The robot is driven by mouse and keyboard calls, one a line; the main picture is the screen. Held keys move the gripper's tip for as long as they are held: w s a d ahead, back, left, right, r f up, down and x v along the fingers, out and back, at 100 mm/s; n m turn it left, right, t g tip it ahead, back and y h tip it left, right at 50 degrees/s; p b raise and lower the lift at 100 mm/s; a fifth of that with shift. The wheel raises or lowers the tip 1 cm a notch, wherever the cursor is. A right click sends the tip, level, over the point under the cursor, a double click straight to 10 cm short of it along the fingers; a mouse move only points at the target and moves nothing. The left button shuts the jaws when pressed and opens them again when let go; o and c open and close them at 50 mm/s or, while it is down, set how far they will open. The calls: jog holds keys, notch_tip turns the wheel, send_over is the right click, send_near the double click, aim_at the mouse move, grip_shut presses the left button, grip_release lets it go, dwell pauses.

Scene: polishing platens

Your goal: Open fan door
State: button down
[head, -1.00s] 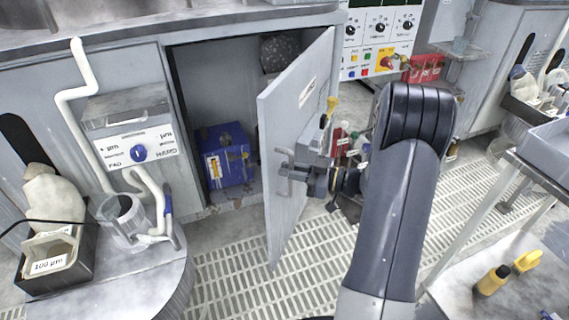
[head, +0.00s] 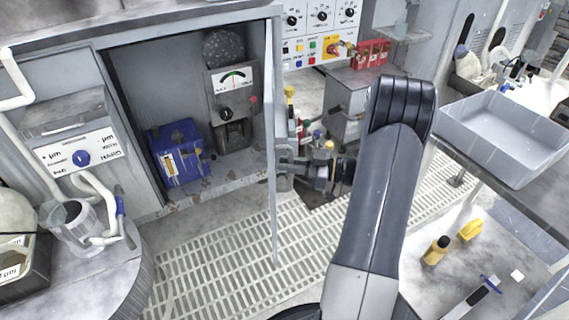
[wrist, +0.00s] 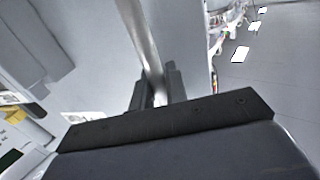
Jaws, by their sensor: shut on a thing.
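The grey fan door (head: 273,150) stands swung out from its cabinet and shows nearly edge-on in the head view. Its metal handle (head: 284,170) is on the door's outer side. My gripper (head: 297,172) is at the handle, to the right of the door. In the wrist view my gripper (wrist: 158,88) is shut around the bar of the handle (wrist: 140,35). The cabinet opening shows a blue box (head: 180,152) and a meter unit (head: 234,95) with a dark round stone-like piece above it. The fingertips are partly hidden in the head view.
A slatted floor (head: 215,250) lies clear below the door. A round-ended bench (head: 95,265) with a beaker stands at left. At right are a grey tray (head: 500,140) and a surface with yellow bottles (head: 436,250). Several small bottles (head: 305,128) stand behind the door.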

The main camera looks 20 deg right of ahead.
aim_at(283, 147)
jog(key=shift+s, duration=0.1)
dwell(0.3)
jog(key=c, duration=1.5)
grip_release()
notch_tip(283, 147, up, 10)
jog(key=p, duration=0.3)
jog(key=shift+p, duration=0.3)
jog(key=shift+c, duration=0.5)
